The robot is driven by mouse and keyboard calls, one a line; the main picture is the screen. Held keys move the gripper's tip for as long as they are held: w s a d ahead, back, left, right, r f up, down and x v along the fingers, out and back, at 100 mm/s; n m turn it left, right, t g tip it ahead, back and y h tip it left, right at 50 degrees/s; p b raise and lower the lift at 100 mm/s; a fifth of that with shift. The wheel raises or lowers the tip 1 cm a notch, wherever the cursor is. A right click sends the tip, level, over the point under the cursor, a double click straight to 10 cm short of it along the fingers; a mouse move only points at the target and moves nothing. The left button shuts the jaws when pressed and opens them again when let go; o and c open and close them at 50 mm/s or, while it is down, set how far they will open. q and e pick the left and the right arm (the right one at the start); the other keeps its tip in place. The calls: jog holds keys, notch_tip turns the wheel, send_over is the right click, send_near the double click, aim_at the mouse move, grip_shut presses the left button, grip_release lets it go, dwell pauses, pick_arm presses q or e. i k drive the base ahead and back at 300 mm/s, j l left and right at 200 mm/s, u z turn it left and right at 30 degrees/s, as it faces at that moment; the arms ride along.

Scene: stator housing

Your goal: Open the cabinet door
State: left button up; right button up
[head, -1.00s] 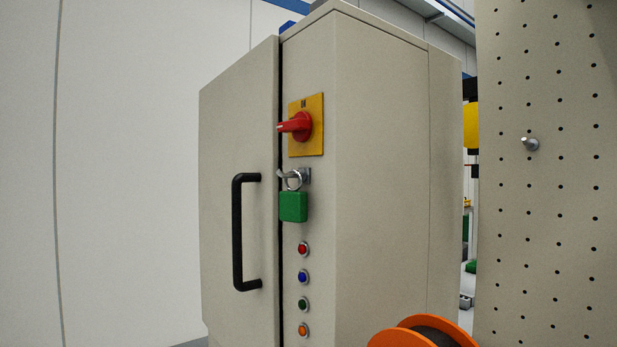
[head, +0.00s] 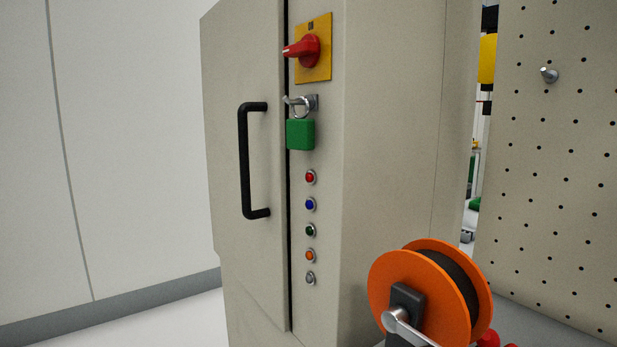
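The beige cabinet (head: 390,130) stands upright in the middle of the head view. Its door (head: 225,110) is on the left side and looks shut, with a narrow dark gap along its right edge. A black bar handle (head: 245,165) is mounted upright on the door. A red rotary switch (head: 308,50) sits on a yellow plate right of the door edge. Below it a metal ring and latch (head: 300,104) carries a green tag or padlock (head: 300,134). Neither of my grippers is in view.
Several small round buttons (head: 310,204) run down the cabinet front. An orange reel (head: 425,290) with a metal crank stands at the lower right. A perforated panel (head: 555,170) with a peg (head: 549,75) is on the right. Light floor (head: 170,325) shows at the lower left.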

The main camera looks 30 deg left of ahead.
aim_at(242, 44)
jog(key=j+u, duration=0.1)
jog(key=u, duration=0.3)
jog(key=j+u, duration=0.15)
jog(key=u, duration=0.3)
jog(key=j+u, duration=0.1)
jog(key=u, duration=0.3)
